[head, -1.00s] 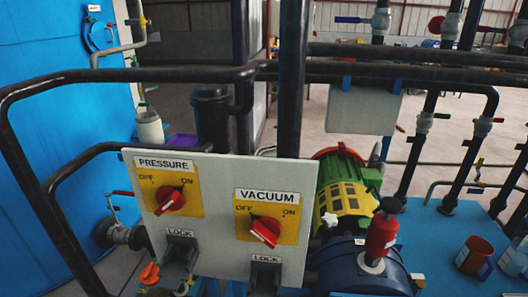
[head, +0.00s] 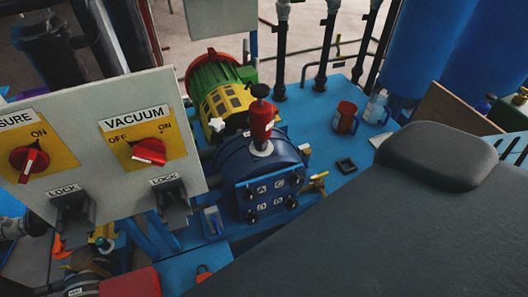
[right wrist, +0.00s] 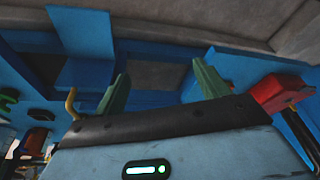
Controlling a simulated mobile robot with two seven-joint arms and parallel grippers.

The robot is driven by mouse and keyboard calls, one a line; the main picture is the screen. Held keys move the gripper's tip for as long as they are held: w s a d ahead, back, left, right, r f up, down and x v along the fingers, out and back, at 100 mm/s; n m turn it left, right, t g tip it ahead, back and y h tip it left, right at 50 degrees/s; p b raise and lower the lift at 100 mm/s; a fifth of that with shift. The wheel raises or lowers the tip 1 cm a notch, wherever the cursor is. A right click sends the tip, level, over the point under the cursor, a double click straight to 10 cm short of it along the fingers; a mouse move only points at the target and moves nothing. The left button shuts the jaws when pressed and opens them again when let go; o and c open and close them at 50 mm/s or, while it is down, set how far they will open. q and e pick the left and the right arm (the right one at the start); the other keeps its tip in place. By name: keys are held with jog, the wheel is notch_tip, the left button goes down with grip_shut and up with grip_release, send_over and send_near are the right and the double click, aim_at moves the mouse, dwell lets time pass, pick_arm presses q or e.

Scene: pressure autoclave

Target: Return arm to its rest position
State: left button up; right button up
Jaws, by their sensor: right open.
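My right gripper (right wrist: 160,77) shows in the right wrist view with its two green fingers apart and nothing between them. Blue panels and a grey surface lie beyond the fingers; a red object (right wrist: 275,90) is just right of them. In the head view, a large dark grey arm link of mine (head: 390,225) fills the lower right, and its gripper is not visible there. My left gripper is in neither current view.
The control panel (head: 110,185) with red pressure (head: 29,160) and vacuum (head: 149,151) knobs stands at left. A blue vessel (head: 235,165) with a red-handled top (head: 261,122) is at centre. A red mug (head: 345,117) stands on the blue bench (head: 320,162), near my arm.

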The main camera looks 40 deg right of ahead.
jog(key=shift+w+a+f+t+y+p, duration=0.2)
jog(key=shift+w+a+f+t, duration=0.1)
jog(key=shift+w+f+t, duration=0.5)
jog(key=shift+w+a+f+t+y+p, duration=0.2)
jog(key=shift+w+a+f+t, duration=0.2)
jog(key=shift+t, duration=0.65)
jog(key=shift+w+a+f+t+y+p, duration=0.1)
jog(key=shift+w+a+f+t+y, duration=0.1)
jog(key=shift+w+f+t, duration=0.6)
